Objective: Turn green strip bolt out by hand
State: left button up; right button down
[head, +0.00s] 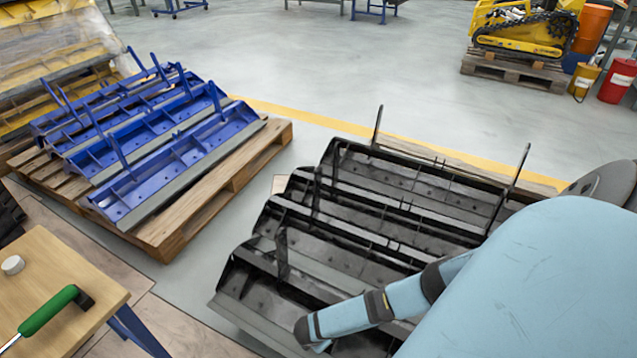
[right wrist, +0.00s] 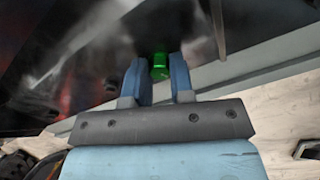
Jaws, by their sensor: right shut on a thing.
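The green strip bolt (right wrist: 160,66) shows in the right wrist view as a small bright green piece against a dark metal surface. My right gripper (right wrist: 161,77) has its two blue fingers on either side of it, shut on it. In the head view my right arm reaches in from the right over the black slatted metal unit (head: 345,213), its far end low at the unit's front. The bolt and the fingertips cannot be made out there. My left gripper is not in view.
A wooden table (head: 95,285) at lower left bears a green-handled tool (head: 48,310) and a small white round piece (head: 13,265). Blue metal units (head: 180,160) lie on a wooden pallet (head: 215,200). Upright posts stand on the black unit. Open floor lies beyond.

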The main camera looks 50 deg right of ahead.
jog(key=n, duration=0.2)
jog(key=shift+r+n+p, duration=0.1)
jog(key=shift+n+p, duration=0.2)
jog(key=shift+p, duration=0.05)
jog(key=shift+n, duration=0.8)
jog(key=n, duration=0.5)
jog(key=shift+s, duration=0.1)
jog(key=c, duration=1.1)
grip_release()
